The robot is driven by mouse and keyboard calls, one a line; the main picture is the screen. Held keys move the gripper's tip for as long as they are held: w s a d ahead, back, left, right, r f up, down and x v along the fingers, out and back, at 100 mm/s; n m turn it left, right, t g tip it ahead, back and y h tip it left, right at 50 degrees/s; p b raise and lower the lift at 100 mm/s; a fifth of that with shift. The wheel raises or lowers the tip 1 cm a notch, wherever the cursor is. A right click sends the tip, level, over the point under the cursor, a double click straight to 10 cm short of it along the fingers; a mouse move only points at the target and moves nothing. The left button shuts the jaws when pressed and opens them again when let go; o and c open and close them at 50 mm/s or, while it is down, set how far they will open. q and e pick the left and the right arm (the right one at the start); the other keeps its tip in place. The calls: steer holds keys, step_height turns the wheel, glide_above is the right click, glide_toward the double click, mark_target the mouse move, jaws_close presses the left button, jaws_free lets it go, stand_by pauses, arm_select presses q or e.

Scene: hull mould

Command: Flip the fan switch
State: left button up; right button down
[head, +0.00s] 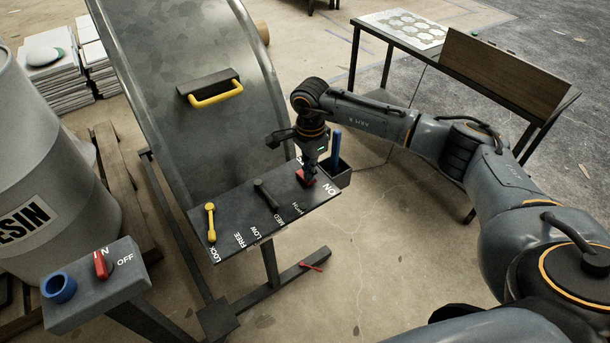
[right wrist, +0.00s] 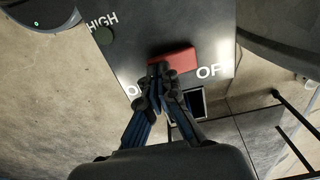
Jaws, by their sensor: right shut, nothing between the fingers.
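A red switch (head: 303,179) sits at the right end of a dark control panel (head: 228,219). In the right wrist view the red switch (right wrist: 173,56) shows as a block between "ON" and "OFF" lettering, partly covered by the fingers. My right gripper (head: 310,173) points down over it, shut and empty. In the right wrist view its fingertips (right wrist: 163,73) are at the switch's near edge, on the ON side; I cannot tell if they touch. No label reading "fan" is legible. My left gripper is not in view.
The panel also carries a dark lever (head: 266,193) beside LOW, MED and HIGH marks, and a yellow lever (head: 210,222) by LOCK and FREE. A grey box (head: 98,283) at left has a red ON/OFF knob (head: 101,264). A bin (head: 340,177) adjoins the panel.

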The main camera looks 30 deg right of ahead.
steer(key=shift+f, duration=0.3)
steer(key=shift+r, duration=0.15)
steer(key=shift+r+p, duration=1.8)
steer(key=shift+r, duration=1.65)
